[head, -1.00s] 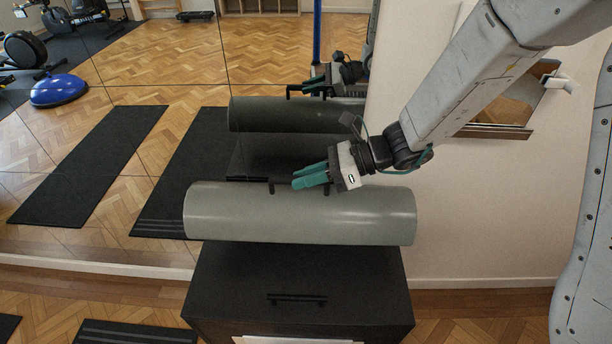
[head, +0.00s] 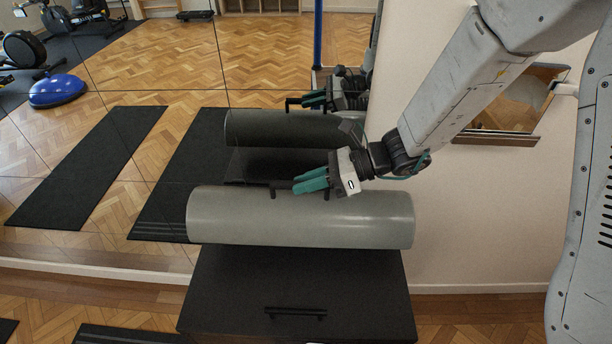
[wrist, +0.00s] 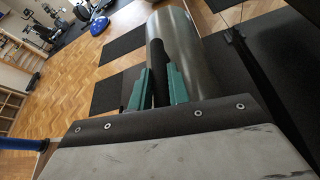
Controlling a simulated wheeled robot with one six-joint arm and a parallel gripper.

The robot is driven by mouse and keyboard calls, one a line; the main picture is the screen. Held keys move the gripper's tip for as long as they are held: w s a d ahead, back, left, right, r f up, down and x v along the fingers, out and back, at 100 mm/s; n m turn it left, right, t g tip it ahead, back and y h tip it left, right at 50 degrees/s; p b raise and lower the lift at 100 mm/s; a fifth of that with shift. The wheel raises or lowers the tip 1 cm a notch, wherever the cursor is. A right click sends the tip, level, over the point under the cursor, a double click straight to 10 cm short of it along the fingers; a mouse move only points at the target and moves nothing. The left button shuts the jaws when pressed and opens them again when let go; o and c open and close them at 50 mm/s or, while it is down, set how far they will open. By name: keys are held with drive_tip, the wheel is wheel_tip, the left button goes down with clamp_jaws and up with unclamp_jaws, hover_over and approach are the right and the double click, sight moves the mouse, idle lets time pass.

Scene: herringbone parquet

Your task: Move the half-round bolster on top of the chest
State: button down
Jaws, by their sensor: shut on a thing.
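The grey half-round bolster (head: 300,220) lies lengthwise across the picture in the head view, over the back part of the black chest (head: 235,275). Whether it touches the chest top or hangs just above it, I cannot tell. My gripper (head: 312,183) is at the bolster's upper side, its green fingers shut on the dark handle there. In the wrist view, the fingers (wrist: 157,88) stand either side of this dark handle (wrist: 158,70), and the bolster (wrist: 178,40) stretches away behind it. The bolster's underside is hidden.
A wall mirror (head: 170,90) behind the chest reflects the bolster, my arm, black mats and a blue balance dome. A framed thing (head: 500,105) hangs on the pale wall at right. A dark handle (head: 295,312) is on the chest front. A black mat (head: 120,335) lies at lower left.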

sight(329, 197)
drive_tip(key=shift+f, duration=3.35)
drive_tip(key=c, duration=0.9)
unclamp_jaws()
drive_tip(key=shift+f, duration=0.1)
drive_tip(key=shift+d, duration=0.1)
drive_tip(key=v, duration=0.7)
drive_tip(key=shift+d, duration=0.35)
drive_tip(key=shift+r, duration=0.25)
